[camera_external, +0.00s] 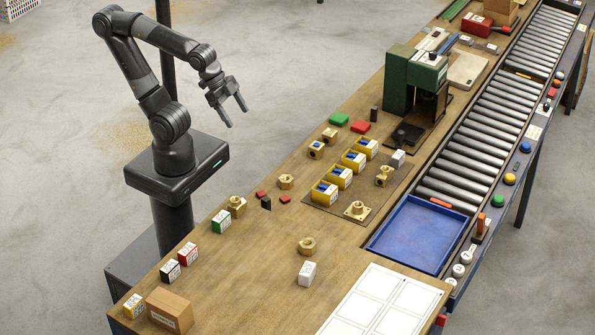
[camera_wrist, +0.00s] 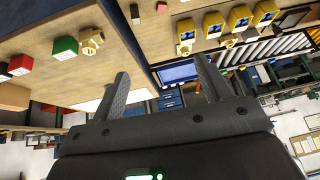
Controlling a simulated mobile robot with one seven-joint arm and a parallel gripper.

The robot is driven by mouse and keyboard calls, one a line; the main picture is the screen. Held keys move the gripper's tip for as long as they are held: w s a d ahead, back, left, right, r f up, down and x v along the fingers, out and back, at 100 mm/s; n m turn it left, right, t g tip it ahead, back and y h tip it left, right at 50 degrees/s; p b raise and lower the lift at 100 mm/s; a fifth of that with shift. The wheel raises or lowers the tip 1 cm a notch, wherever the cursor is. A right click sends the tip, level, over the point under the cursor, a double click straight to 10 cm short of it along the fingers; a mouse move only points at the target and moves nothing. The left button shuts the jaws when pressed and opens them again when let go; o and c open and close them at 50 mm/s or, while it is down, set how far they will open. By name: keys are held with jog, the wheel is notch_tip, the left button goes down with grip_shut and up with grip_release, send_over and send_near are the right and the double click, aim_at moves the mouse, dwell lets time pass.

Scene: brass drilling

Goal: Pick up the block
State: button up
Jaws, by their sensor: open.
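Several blocks lie on the wooden workbench (camera_external: 245,275), and I cannot tell which one the task means. Along the near left edge are labelled blocks: yellow (camera_external: 134,305), black (camera_external: 171,270), red (camera_external: 187,253) and green (camera_external: 221,221). A white block (camera_external: 307,273) stands nearer the middle, and a small dark block (camera_external: 266,203) stands by small red pieces. The green block (camera_wrist: 65,47) and red block (camera_wrist: 20,64) also show in the wrist view. My gripper (camera_external: 238,117) is open and empty, raised beyond the bench's left edge, apart from every block. Its fingers (camera_wrist: 160,72) frame no block between them.
Brass fittings (camera_external: 306,246) and yellow bins (camera_external: 326,193) stand around the bench. A cardboard box (camera_external: 169,310) is at the near left corner. A green drilling machine (camera_external: 398,80) rises behind. A blue tray (camera_external: 418,234) and roller conveyor (camera_external: 490,120) are at right.

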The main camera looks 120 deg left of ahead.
jog(key=w+a+f+t+y, duration=0.1)
jog(key=w+a+f+y, duration=0.1)
jog(key=w+a, duration=0.35)
jog(key=w+a+f+y, duration=0.1)
jog(key=w+a+f, duration=0.15)
jog(key=a, duration=0.65)
jog(key=t, duration=0.2)
send_over(311, 144)
notch_tip(311, 144, down, 10)
jog(key=r, duration=0.1)
jog(key=s+a+f+t+h, duration=0.2)
jog(key=s+f+t+h, duration=0.2)
jog(key=s+f, duration=0.65)
jog(key=x, duration=0.7)
jog(key=shift+w+d+f, duration=0.15)
jog(key=shift+w+d, duration=0.05)
jog(key=shift+d, duration=0.1)
jog(key=x, duration=0.3)
jog(key=r+x, duration=0.1)
jog(key=x, duration=0.1)
jog(key=shift+w+d, duration=0.3)
jog(key=shift+w, duration=0.15)
